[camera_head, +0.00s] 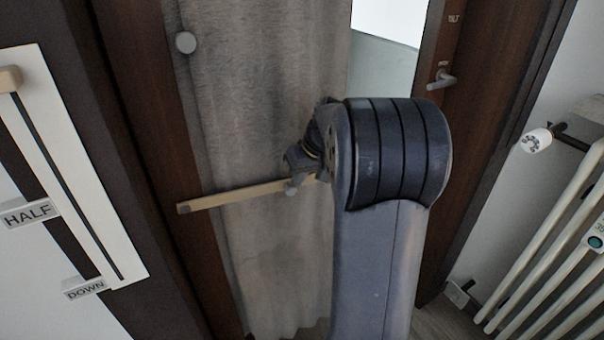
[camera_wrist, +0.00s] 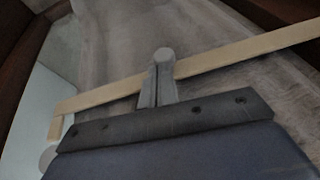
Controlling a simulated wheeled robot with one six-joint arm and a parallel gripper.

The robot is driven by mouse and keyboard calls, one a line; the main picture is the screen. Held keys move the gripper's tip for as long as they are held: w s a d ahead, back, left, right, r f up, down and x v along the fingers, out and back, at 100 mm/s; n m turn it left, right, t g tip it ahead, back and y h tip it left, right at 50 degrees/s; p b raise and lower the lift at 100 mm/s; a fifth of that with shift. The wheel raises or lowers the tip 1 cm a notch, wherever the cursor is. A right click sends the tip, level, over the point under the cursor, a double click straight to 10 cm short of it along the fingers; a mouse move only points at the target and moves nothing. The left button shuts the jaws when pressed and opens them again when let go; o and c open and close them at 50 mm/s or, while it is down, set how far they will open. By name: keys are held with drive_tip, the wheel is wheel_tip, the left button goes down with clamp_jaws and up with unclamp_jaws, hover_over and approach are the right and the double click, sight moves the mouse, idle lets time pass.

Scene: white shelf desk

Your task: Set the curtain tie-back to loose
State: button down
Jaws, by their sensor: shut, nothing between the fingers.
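The curtain tie-back (camera_head: 240,194) is a pale wooden-looking bar across the grey curtain (camera_head: 270,90). Its left end meets the dark brown frame, and its right end is hidden behind my arm. In the wrist view the tie-back (camera_wrist: 235,52) runs from upper right to lower left, where a short piece bends down. My gripper (camera_head: 293,186) is at the bar, right of its visible middle. Its closed fingers (camera_wrist: 162,68) overlap the bar in the wrist view, with tips reaching past its upper edge. Nothing is between them. I cannot tell whether they touch the bar.
A white panel with a slot and HALF (camera_head: 27,214) and DOWN (camera_head: 84,289) labels stands at left. A door handle (camera_head: 441,79) and a white radiator (camera_head: 550,235) are at right.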

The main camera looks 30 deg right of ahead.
drive_tip(key=a+f+m+y+b, duration=0.1)
drive_tip(key=a+f+y+b, duration=0.25)
drive_tip(key=f+b, duration=0.5)
drive_tip(key=a+f+m+y+b, duration=0.1)
drive_tip(key=a+f+y+b, duration=0.3)
drive_tip(key=f, duration=0.7)
drive_tip(key=a+f+y+b, duration=0.3)
drive_tip(key=a+f+b, duration=0.1)
drive_tip(key=a+b, duration=0.3)
drive_tip(key=a+f+m+t+y+b, duration=0.1)
drive_tip(key=a+f+y+b, duration=0.3)
drive_tip(key=a, duration=0.5)
drive_tip(key=shift+s+a+f+m+t+b, duration=0.25)
drive_tip(key=shift+s+b, duration=0.2)
drive_tip(key=shift+b, duration=0.95)
